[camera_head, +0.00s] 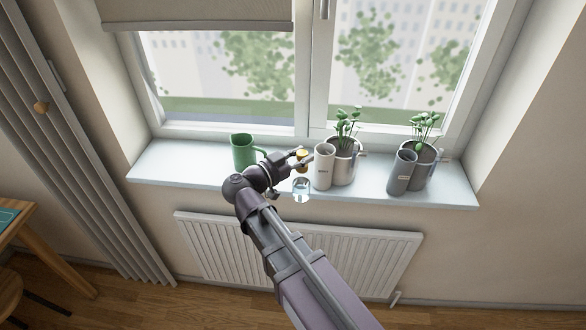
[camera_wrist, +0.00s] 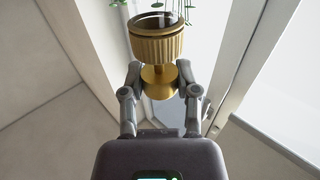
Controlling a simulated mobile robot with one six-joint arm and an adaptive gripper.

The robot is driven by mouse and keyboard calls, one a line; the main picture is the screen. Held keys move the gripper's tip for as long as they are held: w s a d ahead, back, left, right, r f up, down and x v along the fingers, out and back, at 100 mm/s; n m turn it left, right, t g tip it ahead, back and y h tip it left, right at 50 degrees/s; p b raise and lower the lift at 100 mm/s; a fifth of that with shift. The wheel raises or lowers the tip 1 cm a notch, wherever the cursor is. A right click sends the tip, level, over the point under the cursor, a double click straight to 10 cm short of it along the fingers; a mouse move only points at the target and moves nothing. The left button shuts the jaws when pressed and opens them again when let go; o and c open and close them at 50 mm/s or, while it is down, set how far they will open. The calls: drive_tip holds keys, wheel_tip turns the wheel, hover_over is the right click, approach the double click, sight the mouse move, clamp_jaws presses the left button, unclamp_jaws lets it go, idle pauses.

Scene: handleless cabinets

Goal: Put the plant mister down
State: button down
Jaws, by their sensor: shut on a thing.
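The plant mister has a gold top (camera_head: 301,154) and what looks like a clear glass body (camera_head: 300,188) below it. My gripper (camera_head: 304,163) is shut on it, over the front of the window sill (camera_head: 225,181). The glass body overlaps the sill's front edge in the head view. I cannot tell whether its base touches the sill.
A green jug (camera_head: 243,151) stands left of my gripper. A cream cylinder (camera_head: 324,167) and a plant pot (camera_head: 342,162) stand close on the right. A grey cylinder (camera_head: 402,173) and another potted plant (camera_head: 423,160) are farther right. The sill's left end is clear.

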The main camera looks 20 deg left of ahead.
drive_tip(key=shift+s+a, duration=0.15)
drive_tip(key=shift+a, duration=0.05)
drive_tip(key=a, duration=0.3)
drive_tip(key=shift+s+r, duration=0.15)
drive_tip(key=shift+s, duration=0.15)
idle(0.4)
drive_tip(key=w+a+f, duration=0.1)
drive_tip(key=w+a, duration=0.2)
drive_tip(key=w, duration=1)
drive_tip(key=shift+b, duration=0.45)
drive_tip(key=shift+f, duration=0.1)
